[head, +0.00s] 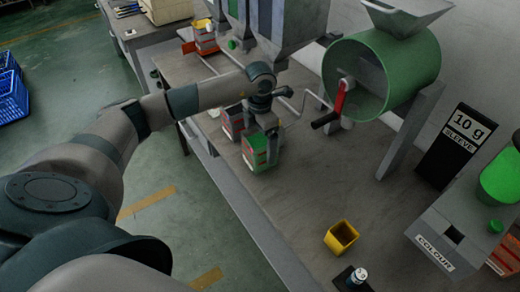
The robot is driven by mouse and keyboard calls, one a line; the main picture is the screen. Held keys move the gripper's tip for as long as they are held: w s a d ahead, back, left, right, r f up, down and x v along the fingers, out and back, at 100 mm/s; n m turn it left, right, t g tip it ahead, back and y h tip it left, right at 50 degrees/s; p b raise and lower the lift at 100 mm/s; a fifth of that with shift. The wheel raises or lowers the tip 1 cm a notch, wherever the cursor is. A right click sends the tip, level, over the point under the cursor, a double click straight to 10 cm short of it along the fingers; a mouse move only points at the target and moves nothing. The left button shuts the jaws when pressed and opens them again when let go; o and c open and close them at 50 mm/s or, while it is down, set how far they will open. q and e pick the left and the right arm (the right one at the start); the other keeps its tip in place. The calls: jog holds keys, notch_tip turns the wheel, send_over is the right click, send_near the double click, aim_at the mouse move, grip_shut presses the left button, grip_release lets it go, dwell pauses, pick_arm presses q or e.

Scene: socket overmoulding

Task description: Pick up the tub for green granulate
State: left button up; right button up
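A green box-shaped tub (256,152) with red and pale marks stands near the left edge of the workbench. I take it for the tub for green granulate. My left gripper (268,126) points down at the tub's upper part, and its fingers overlap the tub in the picture. The fingers are small and dark, so I cannot tell whether they are apart or touch the tub. A grey and red tub (232,122) stands just behind and to the left. My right gripper is not in view.
Grey hoppers (292,22) hang behind the tubs. A green drum (375,72) with a red-and-black crank (338,105) stands to the right. A yellow tub (341,237) stands towards the front, near a colour unit (445,235). The bench (300,185) between is clear.

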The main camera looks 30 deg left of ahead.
pick_arm(q)
jog(key=shift+f, duration=1.35)
jog(key=shift+c, duration=0.4)
jog(key=shift+p, duration=0.3)
jog(key=c, duration=1.5)
